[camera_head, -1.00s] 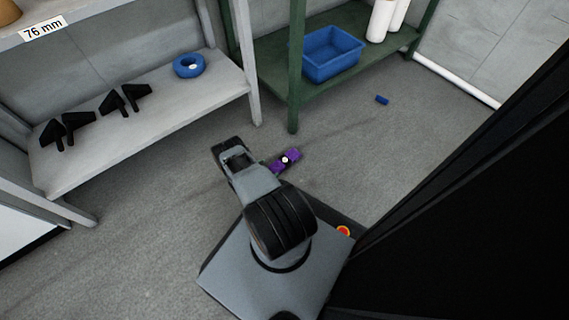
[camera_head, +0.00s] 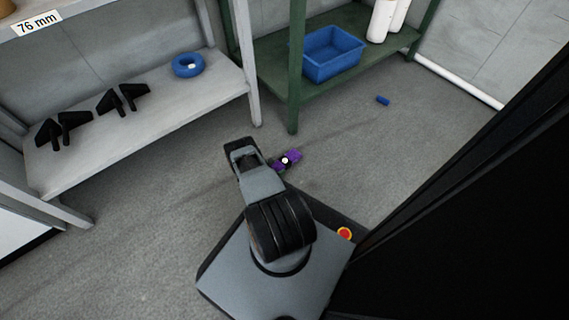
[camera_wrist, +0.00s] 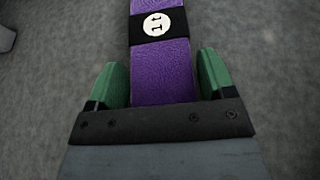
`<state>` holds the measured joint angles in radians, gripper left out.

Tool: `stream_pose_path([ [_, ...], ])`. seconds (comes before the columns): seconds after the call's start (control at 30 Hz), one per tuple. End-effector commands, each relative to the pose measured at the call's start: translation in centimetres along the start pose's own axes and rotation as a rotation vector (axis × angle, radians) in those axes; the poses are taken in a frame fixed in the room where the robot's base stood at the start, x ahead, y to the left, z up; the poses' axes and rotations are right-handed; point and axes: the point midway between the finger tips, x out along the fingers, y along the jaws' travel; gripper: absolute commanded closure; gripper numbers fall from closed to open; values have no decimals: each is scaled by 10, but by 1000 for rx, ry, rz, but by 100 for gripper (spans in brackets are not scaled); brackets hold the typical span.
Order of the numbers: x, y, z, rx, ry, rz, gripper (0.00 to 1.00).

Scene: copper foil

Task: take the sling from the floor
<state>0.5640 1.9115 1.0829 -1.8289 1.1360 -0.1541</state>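The sling (camera_head: 291,157) is a purple strap lying on the floor, with a black band and a round white label. In the head view my arm stands beside it and hides its left end. In the wrist view the sling (camera_wrist: 162,58) runs lengthwise up the picture, its label reading "1 t". My gripper (camera_wrist: 163,78) is open, its two green fingertips far apart, one on each side of the strap. The sling's near end is hidden behind the gripper body. I cannot tell how high the fingertips are above the floor.
A grey bench (camera_head: 125,135) with black brackets and a blue roll (camera_head: 188,65) stands at the left. A green shelf (camera_head: 279,86) holds a blue bin (camera_head: 333,55). A small blue piece (camera_head: 383,100) lies on the floor. A large black panel (camera_head: 480,220) closes off the right.

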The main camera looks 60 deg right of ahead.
Motion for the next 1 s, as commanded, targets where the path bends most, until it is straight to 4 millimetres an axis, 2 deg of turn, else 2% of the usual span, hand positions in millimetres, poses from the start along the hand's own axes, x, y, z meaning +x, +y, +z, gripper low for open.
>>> stream_pose_path([
  [0.07,0,0,0,0,0,0,32],
  [0.43,0,0,0,0,0,1,67],
  [0.77,-2,1,4,1,-1,1,68],
  [1.0,-13,2,32,1,-2,1,68],
])
